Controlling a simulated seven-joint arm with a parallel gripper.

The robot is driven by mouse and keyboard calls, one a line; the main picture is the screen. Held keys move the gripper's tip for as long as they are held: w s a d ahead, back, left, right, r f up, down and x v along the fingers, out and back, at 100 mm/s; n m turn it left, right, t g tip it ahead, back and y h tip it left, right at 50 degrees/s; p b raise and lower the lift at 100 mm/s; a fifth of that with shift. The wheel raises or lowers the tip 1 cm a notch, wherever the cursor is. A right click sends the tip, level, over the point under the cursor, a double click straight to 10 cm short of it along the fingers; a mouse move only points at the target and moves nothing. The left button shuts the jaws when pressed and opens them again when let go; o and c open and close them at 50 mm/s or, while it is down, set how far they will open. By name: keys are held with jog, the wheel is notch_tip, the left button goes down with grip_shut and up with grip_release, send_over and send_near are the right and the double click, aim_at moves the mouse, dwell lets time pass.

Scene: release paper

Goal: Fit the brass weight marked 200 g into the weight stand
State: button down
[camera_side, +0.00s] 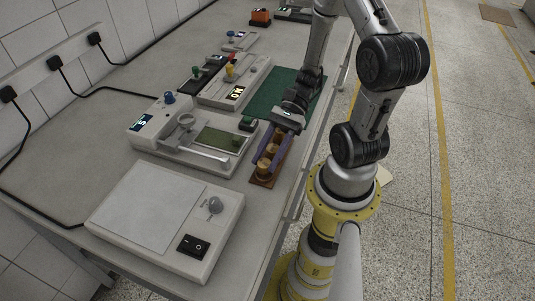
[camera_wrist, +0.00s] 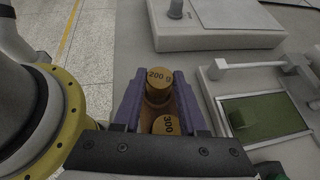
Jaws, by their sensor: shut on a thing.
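The brass weight marked 200 g (camera_wrist: 159,77) stands between the tips of the purple fingers of my gripper (camera_wrist: 156,88), which is shut on it. In the side view this weight (camera_side: 262,167) is at the near end of the brown weight stand (camera_side: 264,183), with my gripper (camera_side: 267,163) reaching along the stand from behind. The weight looks upright; I cannot tell whether its base is fully down in the stand. A brass weight marked 300 (camera_wrist: 165,125) sits closer to my palm, between the fingers, its label partly cut off.
A white device with a flat plate (camera_side: 150,210) and a knob is near the front. A balance-like device with a green panel (camera_side: 218,138) stands left of the stand. A green mat (camera_side: 270,92) lies behind. The table's right edge is close to the stand.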

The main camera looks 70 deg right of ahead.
jog(key=shift+f, duration=0.25)
jog(key=shift+c, duration=2.3)
grip_release()
